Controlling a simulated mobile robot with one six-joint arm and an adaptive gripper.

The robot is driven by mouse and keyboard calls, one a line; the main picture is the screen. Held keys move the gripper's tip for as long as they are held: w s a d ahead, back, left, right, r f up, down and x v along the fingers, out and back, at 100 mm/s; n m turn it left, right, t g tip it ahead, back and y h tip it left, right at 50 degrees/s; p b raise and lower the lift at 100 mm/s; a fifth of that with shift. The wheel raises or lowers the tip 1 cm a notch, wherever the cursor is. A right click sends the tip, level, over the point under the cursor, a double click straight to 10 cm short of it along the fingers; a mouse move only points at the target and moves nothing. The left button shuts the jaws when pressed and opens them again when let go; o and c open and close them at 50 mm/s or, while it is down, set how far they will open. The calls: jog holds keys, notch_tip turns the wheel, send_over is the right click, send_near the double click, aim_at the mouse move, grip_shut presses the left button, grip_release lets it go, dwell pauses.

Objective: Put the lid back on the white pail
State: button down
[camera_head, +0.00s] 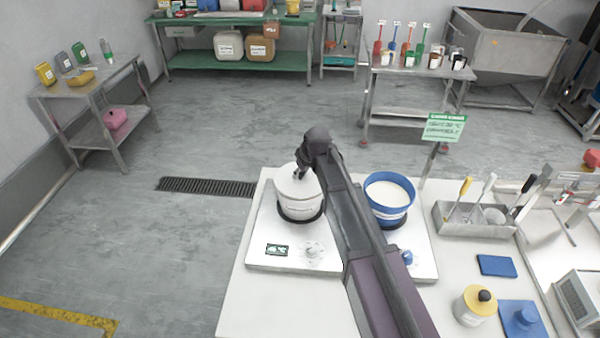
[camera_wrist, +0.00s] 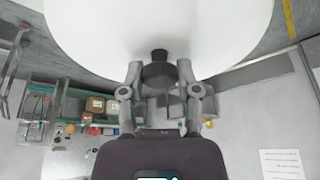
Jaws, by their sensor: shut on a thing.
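The white pail (camera_head: 298,206) stands on the left plate of a white two-plate unit. Its white lid (camera_head: 287,180) is over the pail's top; I cannot tell whether it is fully seated or slightly above the rim. In the wrist view the lid (camera_wrist: 160,25) is a large white disc across the top, with a dark knob (camera_wrist: 158,72) below it. My gripper (camera_head: 299,175) is over the lid, and in the wrist view its two fingers (camera_wrist: 160,66) are shut on that knob. My arm covers part of the pail's right side.
A blue pail (camera_head: 388,212), open with white contents, stands close right of my arm. The bench's left front (camera_head: 270,305) is clear.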

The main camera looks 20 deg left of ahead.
dwell(0.8)
jog(key=shift+c, duration=1.3)
grip_release()
jog(key=shift+o, duration=1.3)
jog(key=shift+r, duration=0.15)
jog(key=shift+r+p, duration=3.35)
jog(key=shift+p, duration=0.15)
